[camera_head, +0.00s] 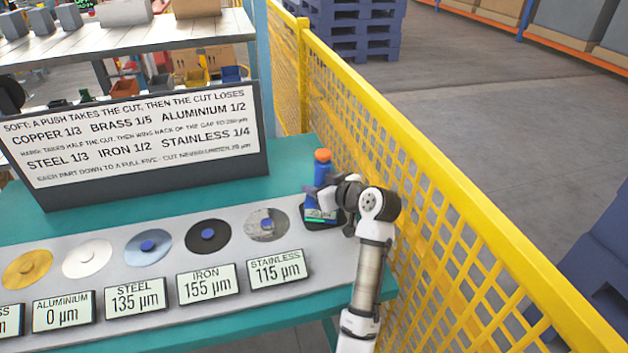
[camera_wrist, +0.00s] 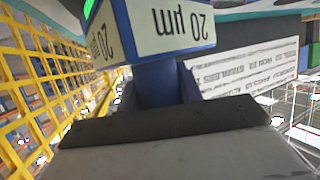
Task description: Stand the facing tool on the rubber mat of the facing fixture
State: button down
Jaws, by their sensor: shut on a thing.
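The facing tool (camera_head: 323,170) is upright at the right end of the grey fixture (camera_head: 190,279). It has a blue body, an orange top and a lit display reading about 20 µm. In the wrist view its base (camera_wrist: 172,30) shows "20 µm" on two faces, upside down. My gripper (camera_head: 332,192) is shut on the blue handle; it also shows in the wrist view (camera_wrist: 158,98). The black rubber mat (camera_head: 312,225) lies directly under the tool's base, which mostly hides it. I cannot tell whether the base touches the mat.
Discs lie left of the mat, including stainless (camera_head: 267,225), iron (camera_head: 208,237) and steel (camera_head: 148,247). Their displays read 115, 155 and 135 µm; aluminium (camera_head: 87,258) reads 0 µm. A sign (camera_head: 135,130) stands behind. A yellow mesh fence (camera_head: 440,215) runs close on the right.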

jog(key=shift+f, duration=0.1)
jog(key=c, duration=0.9)
grip_release()
jog(key=shift+f, duration=0.15)
jog(key=shift+c, duration=0.2)
jog(key=b+v, duration=0.2)
jog(key=v, duration=1)
